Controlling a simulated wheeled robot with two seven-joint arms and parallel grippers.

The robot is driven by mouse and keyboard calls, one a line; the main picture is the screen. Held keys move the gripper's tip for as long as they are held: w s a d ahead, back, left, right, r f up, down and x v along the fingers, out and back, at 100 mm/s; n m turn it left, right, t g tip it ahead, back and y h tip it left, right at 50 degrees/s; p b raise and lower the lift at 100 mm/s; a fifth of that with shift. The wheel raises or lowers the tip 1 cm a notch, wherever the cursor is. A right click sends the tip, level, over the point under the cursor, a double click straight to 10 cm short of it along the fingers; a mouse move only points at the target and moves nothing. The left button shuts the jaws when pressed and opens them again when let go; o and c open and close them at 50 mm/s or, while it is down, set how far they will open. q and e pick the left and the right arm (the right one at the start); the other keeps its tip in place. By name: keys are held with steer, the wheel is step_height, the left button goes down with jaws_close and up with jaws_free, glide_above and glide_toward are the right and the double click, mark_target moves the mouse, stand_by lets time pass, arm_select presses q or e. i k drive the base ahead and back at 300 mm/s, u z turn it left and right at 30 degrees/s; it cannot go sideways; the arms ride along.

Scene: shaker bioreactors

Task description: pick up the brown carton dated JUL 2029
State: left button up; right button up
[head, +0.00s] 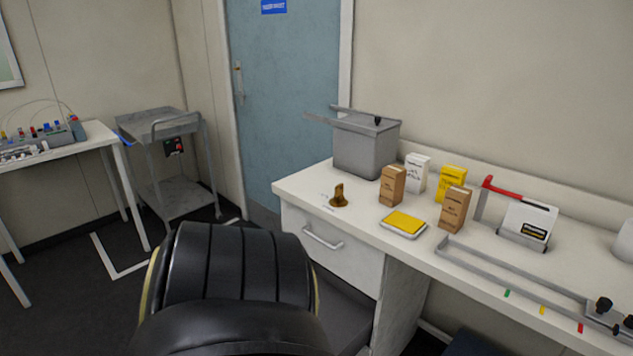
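Two brown cartons stand upright on the white bench to the right of the picture's middle. One brown carton (392,185) is at the left, in front of a white carton. The other brown carton (454,209) is nearer and further right, in front of a yellow carton. Both carry dark print that is too small to read, so I cannot tell which one is dated JUL 2029. Neither of my grippers is in view.
The bench (345,235) also holds a grey bin (362,150), white carton (418,172), yellow carton (450,183), small amber object (339,196), yellow-topped tray (404,224), card holder (526,222) and metal rail frame (510,272). A cart (170,145) is at left.

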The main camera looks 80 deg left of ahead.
mark_target(393, 176)
steer(key=u, duration=1.75)
